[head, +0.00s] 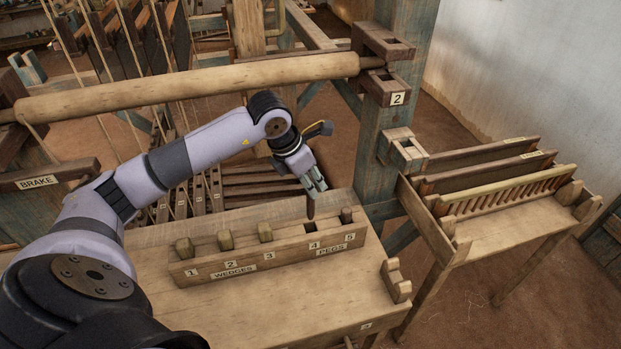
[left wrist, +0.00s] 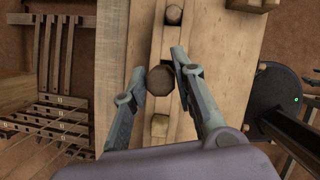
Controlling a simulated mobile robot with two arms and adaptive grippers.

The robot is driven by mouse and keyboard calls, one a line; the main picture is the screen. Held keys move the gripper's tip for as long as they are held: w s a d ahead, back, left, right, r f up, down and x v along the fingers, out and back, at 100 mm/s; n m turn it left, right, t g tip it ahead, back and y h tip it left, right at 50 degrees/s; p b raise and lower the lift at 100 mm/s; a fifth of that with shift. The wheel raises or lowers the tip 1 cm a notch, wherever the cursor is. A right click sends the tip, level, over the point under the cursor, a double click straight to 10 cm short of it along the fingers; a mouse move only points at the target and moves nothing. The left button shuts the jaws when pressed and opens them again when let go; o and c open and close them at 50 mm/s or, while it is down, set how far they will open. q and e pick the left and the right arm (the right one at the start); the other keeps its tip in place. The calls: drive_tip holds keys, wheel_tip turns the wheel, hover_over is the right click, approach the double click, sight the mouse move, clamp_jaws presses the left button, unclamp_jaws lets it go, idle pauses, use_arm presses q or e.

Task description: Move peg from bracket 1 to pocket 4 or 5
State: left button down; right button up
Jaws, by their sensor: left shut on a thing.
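My left gripper (head: 316,190) is shut on a dark brown round peg (head: 310,208), held roughly upright above the block of numbered pockets (head: 230,265). The held peg (left wrist: 160,80) shows end-on between the fingers in the left wrist view. Its lower end is close over pocket 4 (head: 310,229), a dark opening; whether it touches the rim is unclear. Beside it in the left wrist view is a dark opening (left wrist: 180,70). Another peg (head: 346,215) stands in pocket 5. Bracket 2 (head: 397,98) is on the post; no bracket marked 1 is readable. My right gripper is not in view.
Wedges stand in pocket 1 (head: 184,247), pocket 2 (head: 226,240) and pocket 3 (head: 265,232). The bench top (head: 290,310) before the block is mostly clear. A thick wooden beam (head: 200,88) crosses behind my arm. A blue post (head: 385,150) stands right of the gripper.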

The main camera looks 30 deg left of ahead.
use_arm(q)
wheel_tip(320, 180, down, 2)
drive_tip(key=shift+f+b, duration=0.1)
drive_tip(key=shift+b, duration=0.4)
drive_tip(key=b, duration=0.4)
hover_over(310, 219)
drive_tip(key=f, duration=0.4)
drive_tip(key=shift+w+a+f, duration=0.2)
drive_tip(key=shift+w+f, duration=0.1)
drive_tip(key=shift+f, duration=0.05)
drive_tip(key=shift+f+b, duration=2.7)
drive_tip(key=shift+f, duration=0.3)
drive_tip(key=c, duration=1.2)
unclamp_jaws()
drive_tip(key=shift+c, duration=0.2)
